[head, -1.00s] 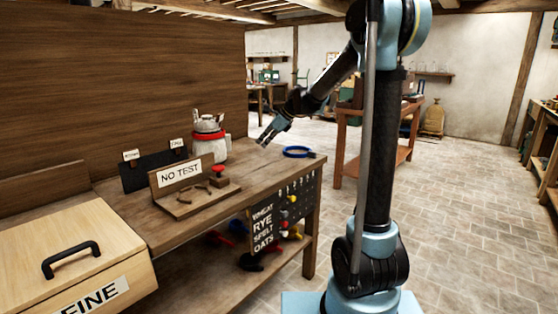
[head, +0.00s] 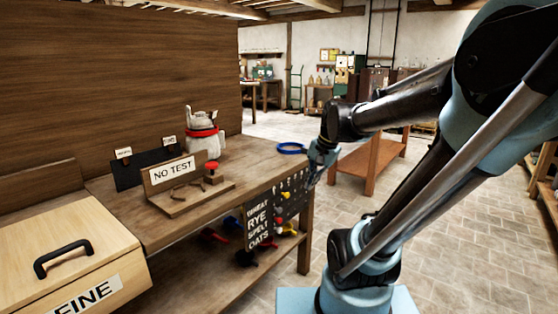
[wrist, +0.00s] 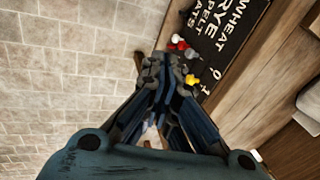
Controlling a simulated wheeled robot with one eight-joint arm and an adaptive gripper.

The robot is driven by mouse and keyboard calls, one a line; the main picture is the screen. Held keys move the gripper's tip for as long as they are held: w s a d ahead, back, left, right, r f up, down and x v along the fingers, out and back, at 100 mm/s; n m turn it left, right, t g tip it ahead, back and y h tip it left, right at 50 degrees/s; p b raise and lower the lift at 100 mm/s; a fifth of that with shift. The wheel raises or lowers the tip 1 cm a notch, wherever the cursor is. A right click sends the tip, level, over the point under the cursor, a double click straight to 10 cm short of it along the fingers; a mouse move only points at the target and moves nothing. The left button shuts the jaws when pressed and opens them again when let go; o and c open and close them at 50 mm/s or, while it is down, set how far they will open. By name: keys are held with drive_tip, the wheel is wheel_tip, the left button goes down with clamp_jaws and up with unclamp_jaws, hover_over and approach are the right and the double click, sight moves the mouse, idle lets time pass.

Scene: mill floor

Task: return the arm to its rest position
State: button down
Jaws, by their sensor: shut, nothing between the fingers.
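My gripper (head: 316,178) hangs at the right end of the wooden workbench in the head view, pointing down, beside the bench's front corner. Its fingers are together with nothing between them. In the wrist view, my gripper (wrist: 160,72) points down past the bench edge toward the tiled floor. My arm reaches in from the right side of the head view, bent at the elbow, with its links leaning over to the right.
The workbench (head: 240,180) carries a NO TEST stand (head: 174,172), a red-banded jar (head: 205,140) and a blue ring (head: 291,148). A black board (head: 262,222) with grain names and coloured pegs hangs at its front. Open tiled floor (head: 430,240) lies right.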

drive_tip(key=s+d+f+n+h, duration=0.2)
drive_tip(key=s+d+f+n, duration=0.4)
drive_tip(key=s, duration=0.7)
wheel_tip(320, 180, down, 4)
drive_tip(key=shift+s+d+r+n+g+h, duration=0.1)
drive_tip(key=shift+s+d+n+g+h, duration=0.15)
drive_tip(key=shift+d, duration=0.75)
drive_tip(key=shift+w, duration=0.1)
drive_tip(key=shift+w+f, duration=0.25)
drive_tip(key=shift+w, duration=0.15)
